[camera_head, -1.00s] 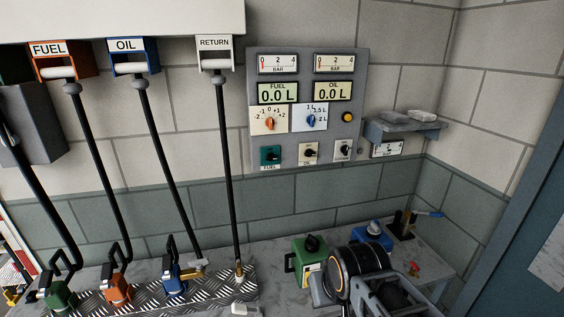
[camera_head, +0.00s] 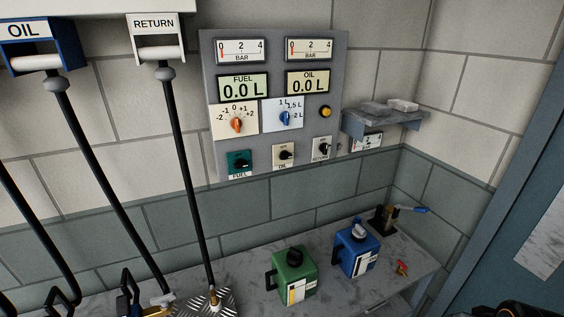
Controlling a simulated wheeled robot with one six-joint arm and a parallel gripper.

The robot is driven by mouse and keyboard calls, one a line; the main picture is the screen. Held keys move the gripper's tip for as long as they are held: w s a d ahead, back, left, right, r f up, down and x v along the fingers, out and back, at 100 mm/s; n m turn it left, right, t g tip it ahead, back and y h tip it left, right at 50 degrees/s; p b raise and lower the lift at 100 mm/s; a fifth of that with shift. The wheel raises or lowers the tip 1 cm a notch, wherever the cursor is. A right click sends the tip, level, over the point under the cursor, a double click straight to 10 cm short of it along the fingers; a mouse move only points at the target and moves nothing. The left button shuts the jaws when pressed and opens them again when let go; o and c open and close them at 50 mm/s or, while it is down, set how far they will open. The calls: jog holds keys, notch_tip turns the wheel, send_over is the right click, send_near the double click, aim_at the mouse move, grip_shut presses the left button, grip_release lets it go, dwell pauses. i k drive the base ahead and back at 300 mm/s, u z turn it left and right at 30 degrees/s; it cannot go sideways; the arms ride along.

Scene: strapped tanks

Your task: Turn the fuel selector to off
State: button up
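The fuel selector (camera_head: 239,163) is a black knob on a teal plate, at the lower left of the grey wall panel (camera_head: 212,105). A FUEL label sits under it. Its pointer and position marks are too small to read. To its right are the oil selector (camera_head: 284,155) and the return selector (camera_head: 321,148), black knobs on pale plates. My gripper is not in view; only a dark sliver, apparently of my arm, shows at the bottom right corner. Nothing covers the fuel selector.
Green (camera_head: 294,277) and blue (camera_head: 357,250) canisters stand on the bench (camera_head: 250,262) below the panel. Black hoses hang at left from the oil holder (camera_head: 38,45) and return holder (camera_head: 155,40). A small shelf (camera_head: 385,113) juts out right of the panel.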

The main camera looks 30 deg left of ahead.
aim_at(240, 163)
jog(key=z, duration=0.1)
jog(key=k, duration=0.75)
jog(key=u, duration=1.35)
jog(key=i, duration=1)
